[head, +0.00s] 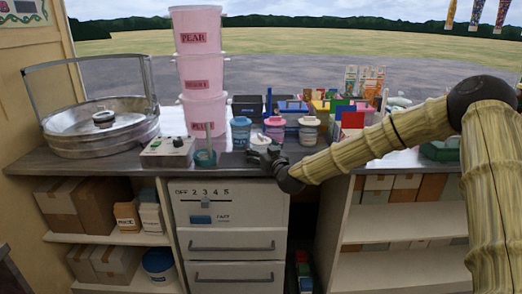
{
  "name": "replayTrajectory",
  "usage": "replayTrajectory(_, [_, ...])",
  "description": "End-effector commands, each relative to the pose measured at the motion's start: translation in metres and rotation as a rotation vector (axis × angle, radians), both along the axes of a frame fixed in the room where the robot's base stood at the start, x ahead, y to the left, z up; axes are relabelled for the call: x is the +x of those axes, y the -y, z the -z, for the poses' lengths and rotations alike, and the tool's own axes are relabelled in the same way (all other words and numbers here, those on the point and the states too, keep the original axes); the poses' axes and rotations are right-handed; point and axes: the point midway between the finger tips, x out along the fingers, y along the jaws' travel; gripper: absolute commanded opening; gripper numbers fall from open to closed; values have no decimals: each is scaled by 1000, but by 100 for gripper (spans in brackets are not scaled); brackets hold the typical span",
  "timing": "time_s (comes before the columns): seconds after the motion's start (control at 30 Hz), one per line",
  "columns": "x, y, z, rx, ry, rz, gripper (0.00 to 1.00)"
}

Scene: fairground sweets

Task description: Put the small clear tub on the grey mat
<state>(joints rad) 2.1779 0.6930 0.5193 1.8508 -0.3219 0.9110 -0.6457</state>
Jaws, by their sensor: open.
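My gripper (264,158) is small and dark in the head view, low over the front edge of the counter. Its fingers are hard to make out at this size. A small pale, clear-looking tub (260,140) shows just behind it; I cannot tell whether the two touch. It may be the small clear tub, but its lower part is hidden by my gripper. I cannot make out the grey mat for certain on the grey counter.
Lidded tubs stand close by: a blue one (240,133), a pink-lidded one (275,124) and another (308,129). Colourful boxes crowd behind.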

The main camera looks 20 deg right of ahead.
Motion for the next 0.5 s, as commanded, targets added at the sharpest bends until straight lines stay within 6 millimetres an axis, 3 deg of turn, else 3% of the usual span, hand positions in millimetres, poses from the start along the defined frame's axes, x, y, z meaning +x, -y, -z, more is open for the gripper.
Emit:
replayTrajectory(0.17, [-4, 0, -3, 0, 0, 0, 86])
replayTrajectory(0.5, [-60, 7, -4, 1, 0, -1, 86])
